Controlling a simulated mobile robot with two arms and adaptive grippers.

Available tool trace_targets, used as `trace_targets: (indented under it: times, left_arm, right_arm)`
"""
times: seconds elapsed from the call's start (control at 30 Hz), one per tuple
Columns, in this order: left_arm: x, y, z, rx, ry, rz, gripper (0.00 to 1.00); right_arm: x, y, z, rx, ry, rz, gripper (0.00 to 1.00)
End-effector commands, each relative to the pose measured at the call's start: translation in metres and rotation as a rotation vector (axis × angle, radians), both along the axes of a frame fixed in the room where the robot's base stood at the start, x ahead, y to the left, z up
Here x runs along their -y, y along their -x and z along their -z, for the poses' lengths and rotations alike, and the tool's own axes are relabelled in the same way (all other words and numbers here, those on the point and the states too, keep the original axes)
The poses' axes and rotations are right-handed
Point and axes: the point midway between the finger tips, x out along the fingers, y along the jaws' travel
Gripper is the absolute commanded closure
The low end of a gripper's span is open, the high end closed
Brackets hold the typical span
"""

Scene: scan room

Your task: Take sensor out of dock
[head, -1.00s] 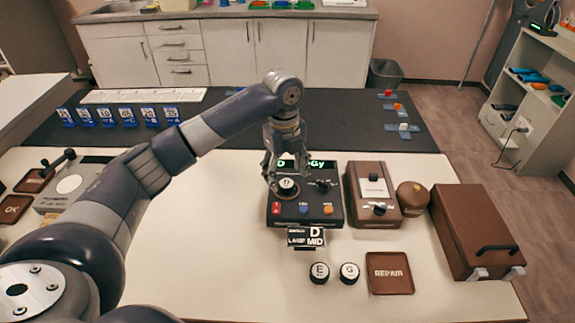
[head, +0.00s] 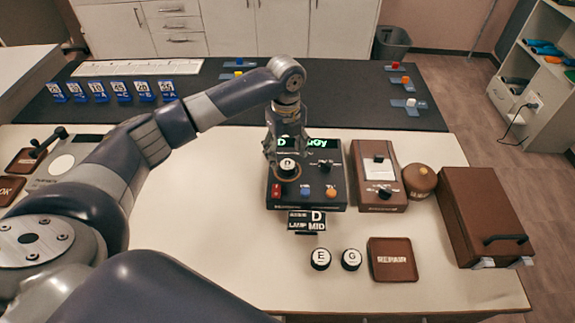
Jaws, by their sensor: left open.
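The sensor marked D (head: 287,167) is a round black puck with a white top. It sits in a round seat at the left of the black dock unit (head: 316,203), which has a green display at its back edge. My left gripper (head: 286,163) points down over the sensor, with its open fingers at the sensor's sides; I cannot tell whether they touch it. The fingers hide part of the display. Two more pucks, E (head: 321,259) and G (head: 351,259), stand on the white table in front. My right gripper does not show.
A card reading D, LAMP, MID (head: 307,221) stands before the dock. A REPAIR tray (head: 393,272), a brown device (head: 378,160), a brown knob-shaped object (head: 419,179) and a brown case (head: 481,204) are to the right. The table's front left is partly behind my arm.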

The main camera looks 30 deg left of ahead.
Motion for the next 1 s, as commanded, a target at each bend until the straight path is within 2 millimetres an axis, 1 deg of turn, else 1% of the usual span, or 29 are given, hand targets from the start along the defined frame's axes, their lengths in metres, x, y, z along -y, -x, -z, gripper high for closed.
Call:
trace_targets:
  times: [0.03,0.1,0.23,0.33,0.53,0.57,0.6,0.67,0.7,0.77,1.0]
  left_arm:
    - [0.001,0.001,0.006,-0.007,-0.001,0.000,0.36]
    - [0.003,-0.001,0.017,-0.006,0.000,0.001,0.36]
    - [0.003,-0.002,0.035,-0.003,-0.001,0.000,0.36]
    - [0.003,-0.002,0.040,-0.001,-0.001,0.000,0.36]
    - [0.003,-0.002,0.041,-0.001,-0.001,0.001,0.36]
    - [0.003,-0.002,0.041,-0.001,-0.001,0.001,0.40]
    - [0.003,-0.002,0.041,-0.001,-0.001,0.001,0.49]
    - [0.003,-0.002,0.041,-0.001,-0.001,0.001,0.63]
    - [0.003,-0.002,0.041,-0.001,-0.001,0.001,0.72]
    - [0.003,-0.002,0.041,-0.001,-0.001,0.001,0.85]
    - [0.003,-0.002,0.041,-0.001,-0.001,0.001,0.85]
  right_arm:
    - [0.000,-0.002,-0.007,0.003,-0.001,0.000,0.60]
    - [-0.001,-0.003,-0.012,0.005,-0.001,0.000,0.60]
    - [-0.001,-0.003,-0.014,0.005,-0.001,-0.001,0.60]
    - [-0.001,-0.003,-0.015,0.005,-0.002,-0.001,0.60]
    - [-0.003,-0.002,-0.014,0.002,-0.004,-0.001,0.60]
    - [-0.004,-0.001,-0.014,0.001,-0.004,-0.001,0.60]
    - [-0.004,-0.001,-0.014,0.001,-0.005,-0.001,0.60]
    - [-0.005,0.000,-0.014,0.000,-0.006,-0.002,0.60]
    - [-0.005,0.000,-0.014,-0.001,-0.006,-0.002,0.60]
    - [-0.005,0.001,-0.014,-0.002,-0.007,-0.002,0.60]
    - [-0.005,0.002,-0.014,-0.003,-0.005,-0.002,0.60]
